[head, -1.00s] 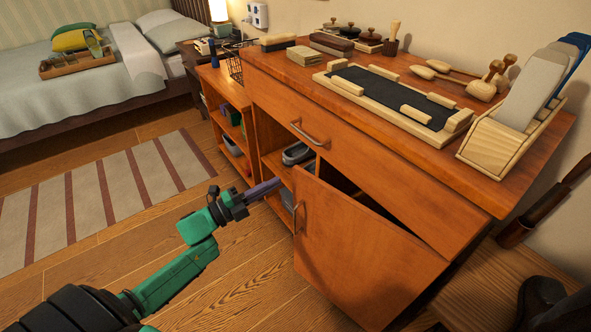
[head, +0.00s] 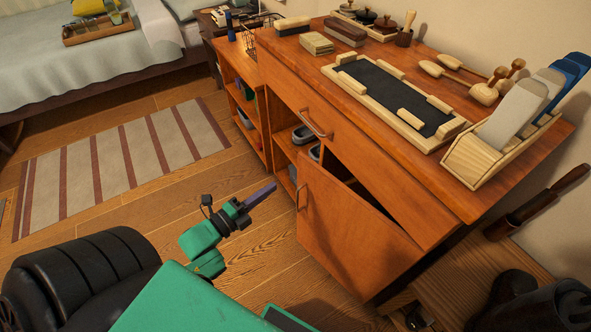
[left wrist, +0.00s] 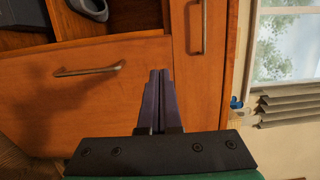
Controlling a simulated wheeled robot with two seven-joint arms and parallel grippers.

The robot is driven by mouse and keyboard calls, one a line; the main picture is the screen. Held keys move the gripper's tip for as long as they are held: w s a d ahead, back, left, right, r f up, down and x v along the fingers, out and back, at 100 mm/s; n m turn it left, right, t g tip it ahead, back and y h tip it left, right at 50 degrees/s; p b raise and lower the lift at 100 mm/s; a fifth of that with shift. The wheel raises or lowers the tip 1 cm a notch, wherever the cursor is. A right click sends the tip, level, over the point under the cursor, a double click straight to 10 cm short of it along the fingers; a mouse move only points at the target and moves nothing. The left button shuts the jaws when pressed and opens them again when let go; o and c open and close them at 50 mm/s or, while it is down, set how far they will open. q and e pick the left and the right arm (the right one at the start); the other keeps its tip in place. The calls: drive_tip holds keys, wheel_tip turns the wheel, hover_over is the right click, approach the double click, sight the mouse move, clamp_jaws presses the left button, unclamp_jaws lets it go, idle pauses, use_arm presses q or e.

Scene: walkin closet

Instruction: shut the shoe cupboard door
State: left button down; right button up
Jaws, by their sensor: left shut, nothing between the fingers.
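The shoe cupboard door (head: 350,235) is the wooden panel low on the front of the cabinet. It stands ajar, with a dark gap along its top and side edges. Its metal handle (head: 302,197) is near the free left edge; in the left wrist view the door (left wrist: 60,115) and handle (left wrist: 87,72) appear turned sideways. A grey shoe (head: 303,134) shows inside the cupboard. My left gripper (head: 270,188) is shut and empty, left of the door edge and apart from it in the head view. My right gripper is out of view.
A drawer front (head: 345,140) with its handle (head: 318,124) is above the door. The cabinet top holds a framed dark mat (head: 390,95) and brushes. Dark boots (head: 545,305) stand on a low wooden bench at right. The floor (head: 150,205) at left is clear apart from a striped rug (head: 110,165).

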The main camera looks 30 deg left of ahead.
sight(303, 165)
use_arm(q)
drive_tip(key=x, duration=1)
drive_tip(key=shift+b, duration=0.4)
drive_tip(key=shift+w, duration=0.1)
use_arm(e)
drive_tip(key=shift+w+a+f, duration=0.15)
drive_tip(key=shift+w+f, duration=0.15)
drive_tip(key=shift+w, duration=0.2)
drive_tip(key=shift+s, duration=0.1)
